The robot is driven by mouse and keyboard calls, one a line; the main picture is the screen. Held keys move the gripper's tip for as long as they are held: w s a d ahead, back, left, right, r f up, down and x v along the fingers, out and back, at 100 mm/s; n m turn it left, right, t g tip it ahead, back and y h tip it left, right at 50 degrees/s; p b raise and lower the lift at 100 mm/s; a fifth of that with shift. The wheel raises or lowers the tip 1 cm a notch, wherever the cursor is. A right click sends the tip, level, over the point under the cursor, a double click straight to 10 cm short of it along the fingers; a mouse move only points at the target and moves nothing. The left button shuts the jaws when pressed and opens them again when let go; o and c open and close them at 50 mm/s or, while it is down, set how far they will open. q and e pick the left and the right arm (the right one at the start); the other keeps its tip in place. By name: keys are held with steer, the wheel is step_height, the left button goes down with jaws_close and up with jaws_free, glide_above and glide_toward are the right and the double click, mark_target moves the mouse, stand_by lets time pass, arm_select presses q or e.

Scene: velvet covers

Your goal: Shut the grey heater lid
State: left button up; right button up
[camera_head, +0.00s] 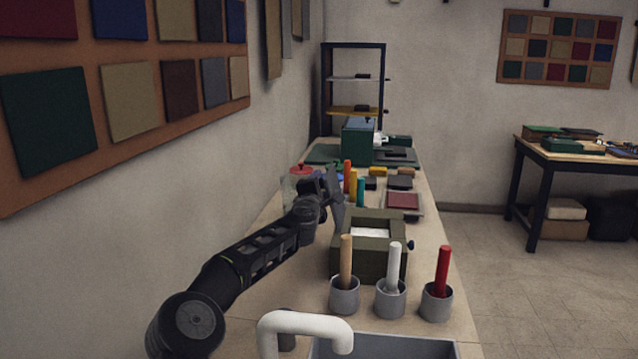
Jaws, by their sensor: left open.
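The heater appears to be an olive-grey box (386,263) on the long bench, with its top open and a pale inside showing. A narrow grey panel (338,217), apparently its lid, stands nearly upright at the box's left edge. My left arm reaches in from the lower left. My left gripper (327,183) is open beside the upper part of that panel. It overlaps the panel in view, and I cannot tell whether they touch. The fingertips are small and dark. My right gripper is not in view.
Three grey cups with a tan (346,262), a white (395,267) and a red handle (442,270) stand before the box. A white tap (300,322) and sink are nearest. Coloured upright rods (353,184) and a red-topped jar stand behind. The wall is close on the left.

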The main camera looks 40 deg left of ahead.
arm_select(q)
jaws_close()
stand_by(0.6)
stand_by(0.9)
